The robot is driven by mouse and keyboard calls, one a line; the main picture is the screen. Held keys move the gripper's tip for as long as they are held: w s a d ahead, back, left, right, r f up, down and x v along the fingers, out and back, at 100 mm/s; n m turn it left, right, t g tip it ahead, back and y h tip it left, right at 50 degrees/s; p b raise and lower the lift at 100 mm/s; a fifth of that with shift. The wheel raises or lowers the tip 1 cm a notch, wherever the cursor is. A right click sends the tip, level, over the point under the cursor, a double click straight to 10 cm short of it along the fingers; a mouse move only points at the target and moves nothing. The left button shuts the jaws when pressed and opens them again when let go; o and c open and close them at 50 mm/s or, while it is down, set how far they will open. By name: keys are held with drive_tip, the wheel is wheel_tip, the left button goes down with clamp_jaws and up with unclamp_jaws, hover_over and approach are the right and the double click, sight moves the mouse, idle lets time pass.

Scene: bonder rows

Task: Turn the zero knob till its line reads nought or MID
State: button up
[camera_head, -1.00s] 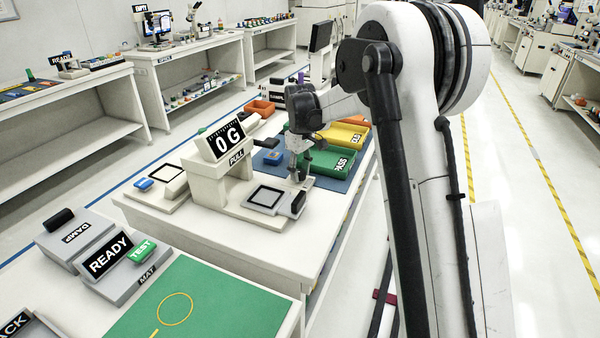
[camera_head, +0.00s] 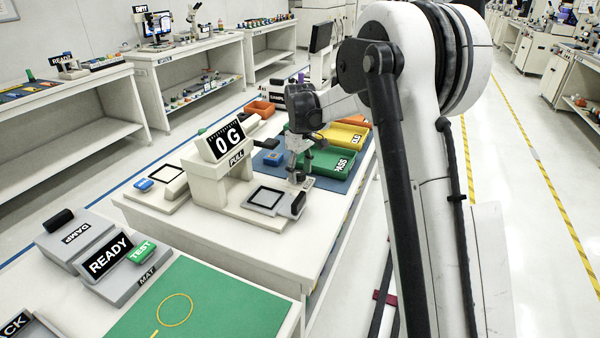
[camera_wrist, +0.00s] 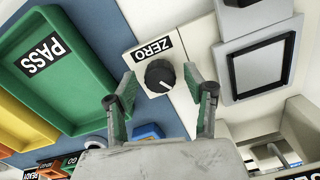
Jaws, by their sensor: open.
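The zero knob (camera_wrist: 159,76) is round and black with a white line, on a pale panel under a ZERO label (camera_wrist: 152,49). In the wrist view its line points to the lower right, away from the label. No scale or MID mark can be made out around it. My gripper (camera_wrist: 160,73) is open, with one finger on each side of the knob and visible gaps between. In the head view my gripper (camera_head: 298,177) is low at the pull tester's (camera_head: 208,189) right end, and the knob is hidden. The tester's display (camera_head: 227,140) reads 0 G.
A green PASS tray (camera_wrist: 52,67) lies close beside the panel on a blue mat (camera_wrist: 125,40), with a yellow tray beyond. A square black-framed stage (camera_wrist: 262,68) is on the other side. A green mat (camera_head: 200,300) and READY box (camera_head: 108,257) are nearer.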

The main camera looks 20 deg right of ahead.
sight(300, 173)
wheel_tip(300, 173, up, 12)
idle(0.5)
drive_tip(key=shift+f, duration=0.1)
drive_tip(key=s+a+r+m+t, duration=0.15)
drive_tip(key=s+r, duration=0.25)
drive_tip(key=s, duration=0.6)
drive_tip(key=s+a+r+m+t, duration=0.1)
drive_tip(key=s+r+m+t, duration=0.15)
drive_tip(key=s, duration=0.75)
drive_tip(key=s+f+m+t, duration=0.1)
drive_tip(key=s+f, duration=0.2)
drive_tip(key=s, duration=0.6)
drive_tip(key=s+a+f+m+t, duration=0.1)
drive_tip(key=s+f, duration=0.3)
drive_tip(key=s, duration=0.6)
drive_tip(key=shift+s+a+m+t, duration=0.25)
drive_tip(key=shift+m+t, duration=0.15)
drive_tip(key=shift+t, duration=0.2)
